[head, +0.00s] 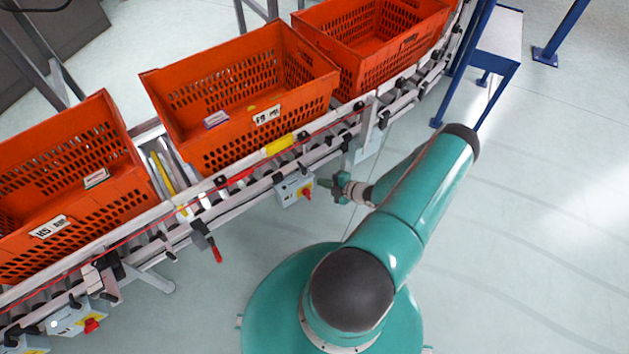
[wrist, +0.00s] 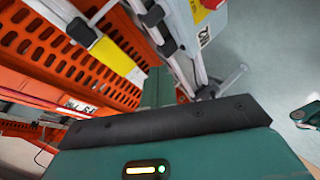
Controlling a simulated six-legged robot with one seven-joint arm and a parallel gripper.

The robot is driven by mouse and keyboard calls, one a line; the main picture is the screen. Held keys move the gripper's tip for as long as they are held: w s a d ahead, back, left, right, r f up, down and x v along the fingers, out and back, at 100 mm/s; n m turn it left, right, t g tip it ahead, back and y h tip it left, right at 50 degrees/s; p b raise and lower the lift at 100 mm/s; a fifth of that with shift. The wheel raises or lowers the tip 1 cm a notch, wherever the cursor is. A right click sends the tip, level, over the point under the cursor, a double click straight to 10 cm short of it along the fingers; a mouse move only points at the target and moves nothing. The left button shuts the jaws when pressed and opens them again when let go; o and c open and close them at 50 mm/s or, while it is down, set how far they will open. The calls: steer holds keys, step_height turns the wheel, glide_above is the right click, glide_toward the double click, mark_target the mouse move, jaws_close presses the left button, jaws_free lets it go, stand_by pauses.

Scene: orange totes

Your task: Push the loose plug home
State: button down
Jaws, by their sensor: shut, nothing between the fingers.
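My gripper (head: 323,183) is shut and empty in the head view. Its tip is close to the right side of a grey control box (head: 295,190) with a red and yellow switch, on the near side of the conveyor. I cannot tell whether they touch. In the wrist view the box (wrist: 208,12) shows at the top, above the dark edge of my gripper's body. I cannot make out a loose plug for certain. A red-ended black piece (head: 210,242) hangs from the rail left of the box; it may be a lever or a plug.
Orange totes (head: 185,125) stand along the roller conveyor (head: 245,195). A red cord (head: 330,123) runs along its near rail. Another box with a red knob (head: 90,322) sits at lower left. A blue-legged stand (head: 500,45) is at upper right. The floor (head: 530,230) on the right is clear.

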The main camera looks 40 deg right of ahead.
steer(key=shift+v, duration=1.8)
steer(key=w+a+r+n+g+y, duration=0.1)
steer(key=w+a+r+n+g, duration=0.3)
steer(key=r+n, duration=0.65)
steer(key=w+a+r+n+g+y, duration=0.1)
steer(key=w+a+r+n+g, duration=0.15)
steer(key=a+r+n, duration=0.6)
steer(key=w+a+r+n+g+y, duration=0.1)
steer(key=w+a+r+n+g, duration=0.15)
steer(key=r+n, duration=1.05)
steer(key=s+a+r+n+g+h, duration=0.1)
steer(key=s+a+r+n+h, duration=0.1)
steer(key=a+r+n, duration=0.45)
steer(key=s+a+r+n+g+h, duration=0.1)
steer(key=a+r+n, duration=0.3)
steer(key=r, duration=0.5)
steer(key=s+a+r+n+t+h, duration=0.3)
steer(key=s+a+r+n, duration=0.4)
steer(key=s+r+n, duration=0.3)
steer(key=s+n, duration=0.1)
steer(key=n, duration=0.2)
steer(key=shift+s+a+n+t, duration=0.2)
steer(key=shift+a+n+t, duration=0.1)
steer(key=shift+a+n, duration=0.1)
